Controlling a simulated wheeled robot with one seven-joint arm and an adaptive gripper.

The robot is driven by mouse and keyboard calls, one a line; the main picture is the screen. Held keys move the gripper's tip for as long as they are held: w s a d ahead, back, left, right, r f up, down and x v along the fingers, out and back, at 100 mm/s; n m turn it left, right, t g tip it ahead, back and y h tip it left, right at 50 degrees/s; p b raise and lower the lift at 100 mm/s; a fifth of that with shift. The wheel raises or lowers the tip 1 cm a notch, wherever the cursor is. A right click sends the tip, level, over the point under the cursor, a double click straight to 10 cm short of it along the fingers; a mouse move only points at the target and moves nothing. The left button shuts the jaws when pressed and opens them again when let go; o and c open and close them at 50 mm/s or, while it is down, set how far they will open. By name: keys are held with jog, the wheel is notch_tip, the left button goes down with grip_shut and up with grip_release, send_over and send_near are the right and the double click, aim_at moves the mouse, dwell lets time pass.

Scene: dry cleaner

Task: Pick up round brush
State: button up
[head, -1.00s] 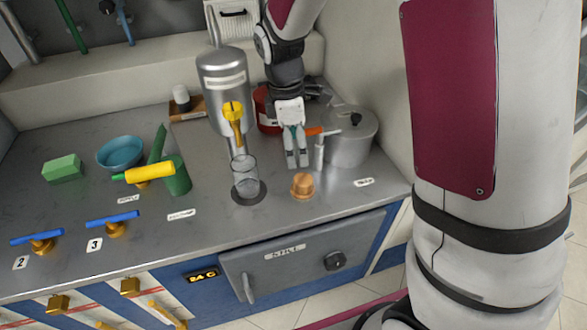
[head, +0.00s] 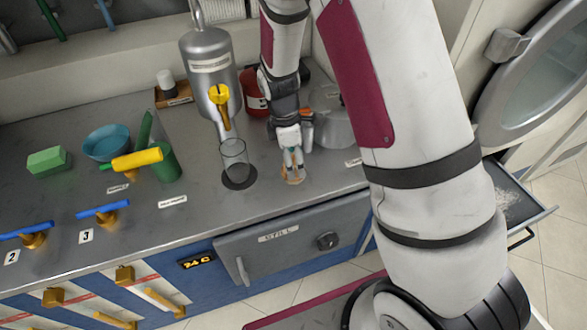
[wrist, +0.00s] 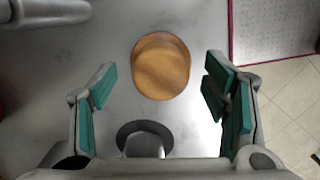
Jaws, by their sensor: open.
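The round brush is a small tan wooden piece (head: 294,180) standing near the front edge of the metal counter, just right of the glass beaker. In the wrist view its round wooden top (wrist: 160,66) shows whole, a little ahead of and between the fingers. My gripper (head: 291,165) is open, pointing down over the brush, and hides part of it in the head view. In the wrist view the green-padded fingers (wrist: 160,82) stand apart on either side, with clear gaps to the brush. Its underside is hidden.
The glass beaker (head: 234,152) on a dark disc stands close left. A yellow tap (head: 220,97) on a steel tank hangs above it. The counter's front edge is close.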

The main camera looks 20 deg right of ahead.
jog(key=shift+f, duration=0.95)
jog(key=c, duration=1.4)
jog(key=shift+r, duration=0.1)
jog(key=shift+c, duration=0.2)
jog(key=shift+r, duration=0.45)
jog(key=r, duration=0.1)
jog(key=s+r, duration=0.1)
jog(key=shift+r, duration=0.35)
jog(key=s+r, duration=0.1)
jog(key=s, duration=1.4)
jog(key=shift+r, duration=0.15)
